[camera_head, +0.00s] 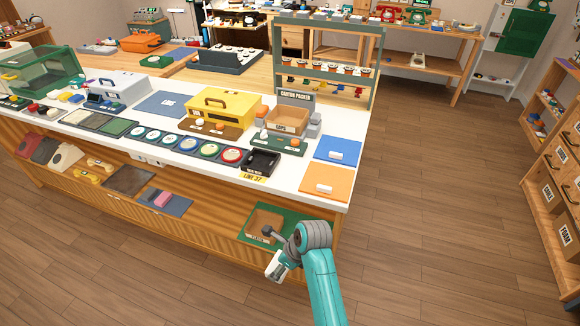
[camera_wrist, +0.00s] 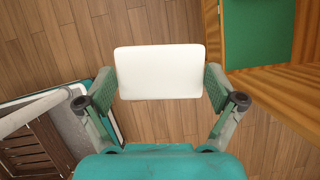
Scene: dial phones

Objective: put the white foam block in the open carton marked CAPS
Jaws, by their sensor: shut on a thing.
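My gripper (camera_wrist: 160,80) is shut on a white foam block (camera_wrist: 160,66), with one finger on each short side. The block is held over the wooden floor, beside a wooden shelf edge. In the head view, my gripper (camera_head: 277,268) is in front of the counter, low at the lower shelf; the block there is small and partly hidden by it. The open carton marked CAPS (camera_head: 286,128) stands on the white counter top, in front of the carton packer sign (camera_head: 296,97). The gripper is well below and apart from it.
Another open carton (camera_head: 263,223) sits on a green mat on the lower shelf, close to my gripper. A black tray (camera_head: 261,162) stands near the CAPS carton. Blue (camera_head: 338,147) and orange (camera_head: 327,182) mats, each with a white piece, lie at right.

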